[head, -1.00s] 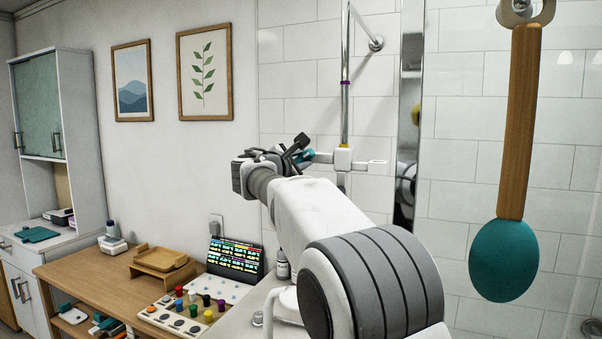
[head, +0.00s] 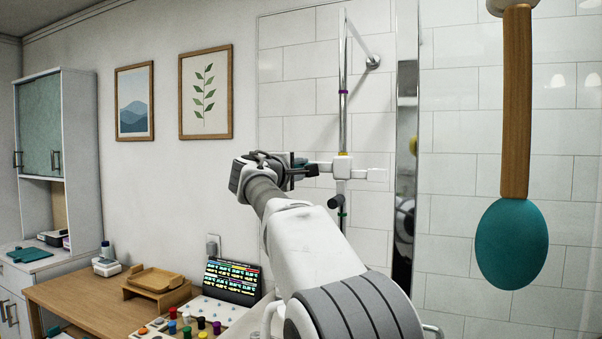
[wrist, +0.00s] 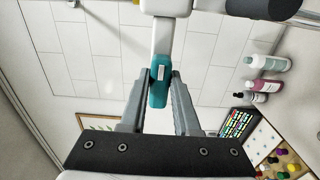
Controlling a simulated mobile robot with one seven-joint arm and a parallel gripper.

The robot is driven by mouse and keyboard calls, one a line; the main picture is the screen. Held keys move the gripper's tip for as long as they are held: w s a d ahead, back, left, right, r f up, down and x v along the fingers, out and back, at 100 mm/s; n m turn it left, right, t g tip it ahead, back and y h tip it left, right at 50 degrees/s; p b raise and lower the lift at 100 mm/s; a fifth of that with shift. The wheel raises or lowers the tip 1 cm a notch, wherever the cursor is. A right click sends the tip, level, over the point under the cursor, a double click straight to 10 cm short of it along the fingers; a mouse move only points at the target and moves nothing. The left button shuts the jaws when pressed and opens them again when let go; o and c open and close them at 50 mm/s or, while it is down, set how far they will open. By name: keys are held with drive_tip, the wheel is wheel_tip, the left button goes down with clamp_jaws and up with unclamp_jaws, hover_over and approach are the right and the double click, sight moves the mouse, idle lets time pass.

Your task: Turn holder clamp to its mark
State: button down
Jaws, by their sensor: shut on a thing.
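The holder clamp (head: 342,167) is a white block around the vertical chrome rail (head: 343,120), with a pale arm reaching right. Its teal handle (wrist: 159,90) sticks out on the near side, on a white stem in the wrist view. My gripper (wrist: 161,79) is shut on this teal handle, one grey finger on each side. In the head view my gripper (head: 297,168) is at the left of the clamp, and its fingers partly hide the handle. A purple band (head: 343,92) circles the rail above the clamp, and a green band (head: 342,213) shows below. I cannot tell which mark is the clamp's.
A wooden desk (head: 70,290) with a tray (head: 156,279), a lit panel (head: 232,281) and coloured knobs stands at lower left. Several bottles (wrist: 264,64) show at right in the wrist view. A teal-ended wooden brush (head: 511,245) hangs at right.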

idle(0.4)
drive_tip(key=c, duration=0.6)
unclamp_jaws()
drive_tip(key=shift+c, duration=0.2)
drive_tip(key=b+v, duration=0.4)
drive_tip(key=v, duration=1.3)
drive_tip(key=shift+s+b, duration=0.2)
drive_tip(key=shift+b, duration=0.1)
drive_tip(key=shift+a, duration=0.15)
